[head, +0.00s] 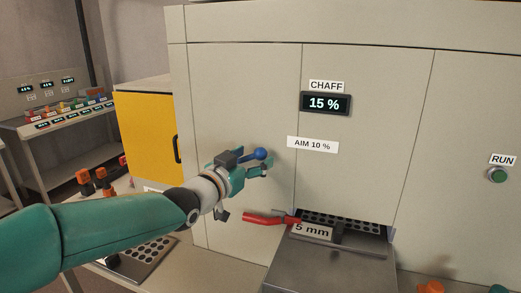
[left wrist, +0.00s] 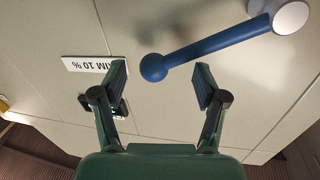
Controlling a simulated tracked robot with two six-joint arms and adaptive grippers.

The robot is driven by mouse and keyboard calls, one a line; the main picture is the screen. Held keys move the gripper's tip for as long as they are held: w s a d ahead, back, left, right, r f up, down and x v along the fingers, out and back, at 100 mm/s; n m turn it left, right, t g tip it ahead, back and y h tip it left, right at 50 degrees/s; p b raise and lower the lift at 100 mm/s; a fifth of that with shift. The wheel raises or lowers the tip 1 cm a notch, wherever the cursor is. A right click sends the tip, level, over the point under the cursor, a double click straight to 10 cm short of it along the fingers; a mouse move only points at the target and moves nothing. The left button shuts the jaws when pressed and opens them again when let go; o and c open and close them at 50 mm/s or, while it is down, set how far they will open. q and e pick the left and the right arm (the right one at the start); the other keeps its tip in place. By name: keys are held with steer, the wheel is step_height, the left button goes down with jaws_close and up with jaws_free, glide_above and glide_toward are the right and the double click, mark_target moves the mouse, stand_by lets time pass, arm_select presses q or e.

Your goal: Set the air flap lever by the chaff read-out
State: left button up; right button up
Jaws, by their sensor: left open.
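The chaff read-out (head: 325,103) on the pale machine front shows 15 %. A label (head: 313,145) below it reads AIM 10 %. The air flap lever is blue with a ball knob (head: 260,154). In the left wrist view its blue rod (left wrist: 218,43) runs from a white hub (left wrist: 291,17) at the upper right down to the ball. My left gripper (head: 262,166) is open at the lever. In the left wrist view the ball lies just past the gap between its fingertips (left wrist: 161,75); I cannot tell whether they touch. The hub is hidden in the head view. My right gripper is out of view.
A red handle (head: 270,218) sticks out below my left gripper, beside a perforated screen (head: 345,224) marked 5 mm. A green RUN button (head: 497,175) is at the right. A yellow panel (head: 146,130) with a dark handle stands at the left.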

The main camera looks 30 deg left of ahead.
mark_target(255, 158)
arm_select(q)
steer(key=shift+w+p, duration=0.3)
steer(key=shift+w, duration=1.25)
steer(key=c, duration=1.3)
steer(key=shift+f, duration=0.1)
jaws_close()
steer(key=shift+f, duration=0.1)
